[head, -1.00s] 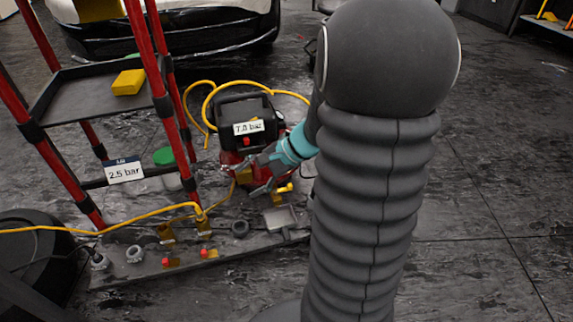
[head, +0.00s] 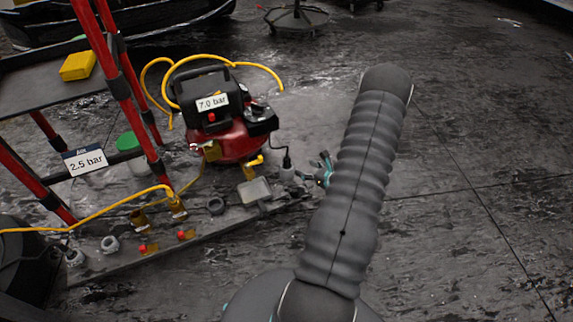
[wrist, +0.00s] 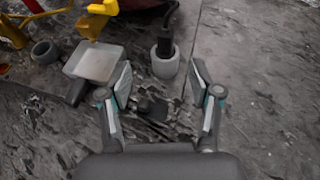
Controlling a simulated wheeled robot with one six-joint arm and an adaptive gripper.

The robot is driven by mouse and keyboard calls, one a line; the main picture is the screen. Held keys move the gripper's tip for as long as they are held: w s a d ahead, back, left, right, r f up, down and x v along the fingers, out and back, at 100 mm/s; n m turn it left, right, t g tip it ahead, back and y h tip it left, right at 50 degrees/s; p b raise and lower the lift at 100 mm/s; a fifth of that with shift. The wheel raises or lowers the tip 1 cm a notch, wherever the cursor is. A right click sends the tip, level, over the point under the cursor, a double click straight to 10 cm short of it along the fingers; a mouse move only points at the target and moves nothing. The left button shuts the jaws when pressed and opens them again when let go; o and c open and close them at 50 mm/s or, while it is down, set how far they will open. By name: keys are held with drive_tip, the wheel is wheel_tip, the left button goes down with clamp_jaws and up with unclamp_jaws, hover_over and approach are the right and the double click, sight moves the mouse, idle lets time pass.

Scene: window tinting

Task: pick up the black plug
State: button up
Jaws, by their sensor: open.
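The black plug (head: 287,160) stands upright in a light grey round socket (head: 287,173), right of the red compressor, with a black cable rising from it. In the wrist view, the plug (wrist: 166,42) sits in the socket (wrist: 165,63) just beyond the fingertips, near the middle between them. My gripper (head: 322,170) is just right of the socket in the head view. In the wrist view, my gripper (wrist: 162,80) is open and empty, its two fingers apart. The plug's lower end is hidden inside the socket.
The red compressor (head: 232,147) labelled 7.0 bar stands behind left. A grey square pedal-like plate (wrist: 95,62) and a yellow valve handle (wrist: 98,18) lie close left of my fingers. A dark piece (wrist: 153,108) lies below them. The floor to the right is clear.

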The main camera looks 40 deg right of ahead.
sight(290, 159)
drive_tip(key=x, duration=0.7)
drive_tip(key=shift+d+f, duration=0.3)
drive_tip(key=shift+f, duration=0.1)
drive_tip(key=shift+r+x, duration=0.15)
drive_tip(key=shift+x, duration=1.45)
drive_tip(key=shift+r+x, duration=0.2)
drive_tip(key=shift+x, duration=1.4)
drive_tip(key=shift+w+d, duration=0.15)
drive_tip(key=shift+d, duration=0.1)
clamp_jaws()
